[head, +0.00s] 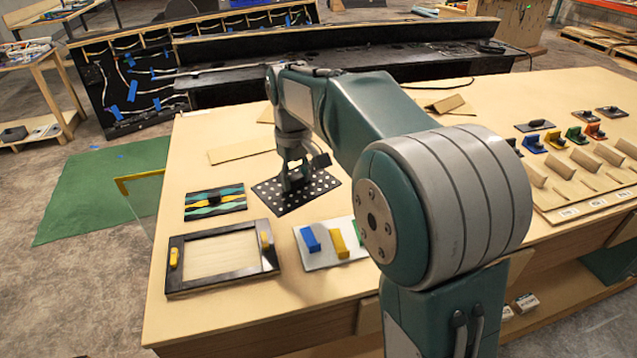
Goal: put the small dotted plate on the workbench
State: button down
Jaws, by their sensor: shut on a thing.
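The small dotted plate (318,186) is black with white dots and lies at or just above the top of the pale wooden workbench (225,133); I cannot tell if it touches the wood. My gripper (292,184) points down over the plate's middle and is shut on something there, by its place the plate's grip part. My gripper hides that part. My arm covers the bench to the right of the plate.
A striped plate (215,202), a black frame with yellow handles (222,257) and a white plate with coloured blocks (325,246) lie nearby. Coloured handled pieces (555,139) and wooden holders (585,160) stand at the right. Bare wood lies left of the dotted plate.

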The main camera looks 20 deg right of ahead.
jog(key=w+d+f, duration=0.1)
jog(key=w+f, duration=0.1)
jog(key=w, duration=0.1)
jog(key=w+d+f, duration=0.1)
jog(key=w+f, duration=0.2)
jog(key=w, duration=0.1)
jog(key=w+d+f, duration=0.1)
jog(key=w+f, duration=0.1)
jog(key=w, duration=0.2)
jog(key=shift+d+f, duration=0.2)
jog(key=shift+d, duration=0.1)
jog(key=w+f, duration=0.1)
jog(key=w+a+f, duration=0.1)
jog(key=shift+w+a+f, duration=0.1)
jog(key=shift+f, duration=0.3)
notch_tip(320, 180, down, 2)
jog(key=shift+f, duration=0.2)
jog(key=shift+d+f, duration=0.25)
jog(key=shift+d, duration=0.4)
